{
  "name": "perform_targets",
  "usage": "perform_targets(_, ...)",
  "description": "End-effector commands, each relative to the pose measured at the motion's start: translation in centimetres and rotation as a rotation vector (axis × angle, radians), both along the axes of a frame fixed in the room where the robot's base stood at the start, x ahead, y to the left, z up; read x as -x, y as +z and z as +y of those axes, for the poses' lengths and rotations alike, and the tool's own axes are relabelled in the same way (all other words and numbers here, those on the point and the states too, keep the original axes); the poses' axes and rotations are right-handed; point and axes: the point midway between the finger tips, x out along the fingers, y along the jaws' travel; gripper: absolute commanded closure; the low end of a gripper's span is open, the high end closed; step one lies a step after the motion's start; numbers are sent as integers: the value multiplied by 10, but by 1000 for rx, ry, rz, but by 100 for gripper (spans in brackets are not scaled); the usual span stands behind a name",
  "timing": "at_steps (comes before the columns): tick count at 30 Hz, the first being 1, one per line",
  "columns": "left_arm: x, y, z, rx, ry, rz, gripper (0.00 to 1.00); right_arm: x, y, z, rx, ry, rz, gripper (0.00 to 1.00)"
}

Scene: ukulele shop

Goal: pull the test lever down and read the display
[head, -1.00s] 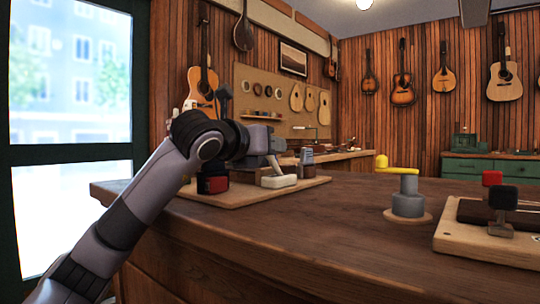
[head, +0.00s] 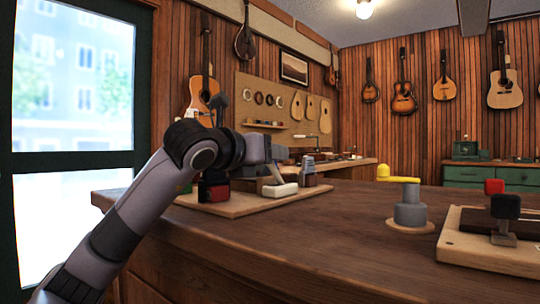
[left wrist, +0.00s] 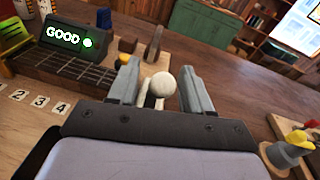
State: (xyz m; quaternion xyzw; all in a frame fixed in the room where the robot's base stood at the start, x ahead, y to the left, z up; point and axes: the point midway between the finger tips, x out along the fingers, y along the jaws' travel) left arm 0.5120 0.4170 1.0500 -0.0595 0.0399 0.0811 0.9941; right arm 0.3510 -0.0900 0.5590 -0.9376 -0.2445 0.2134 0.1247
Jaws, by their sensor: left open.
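In the left wrist view a dark display box (left wrist: 78,40) reads GOOD in lit white-green letters, with a green light beside the word. A pale round knob (left wrist: 163,86) on a short stem, apparently the test lever's, sits between the fingers of my left gripper (left wrist: 162,92). The fingers are open and stand on either side of it; contact is not clear. In the head view my left gripper (head: 272,165) is over the wooden board (head: 240,206) at the counter's left. The display's face does not show there. My right gripper is not in view.
A yellow-handled grey crank (head: 408,205) stands mid-counter. Beside the display are a fretted strip (left wrist: 75,68) and number tiles (left wrist: 40,101). The counter's front middle (head: 310,240) is clear.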

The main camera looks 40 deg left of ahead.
Motion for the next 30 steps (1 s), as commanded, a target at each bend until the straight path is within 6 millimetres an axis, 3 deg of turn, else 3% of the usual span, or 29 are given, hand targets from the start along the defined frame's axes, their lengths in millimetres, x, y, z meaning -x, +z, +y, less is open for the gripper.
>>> perform_targets(6, 34, 3, -5, -3, 2, -1, 51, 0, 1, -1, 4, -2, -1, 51)
perform_targets(12, 54, 5, -8, -1, 2, -1, 51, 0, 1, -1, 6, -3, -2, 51)
perform_targets(30, 58, 5, -9, -1, 1, -1, 51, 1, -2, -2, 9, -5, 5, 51)
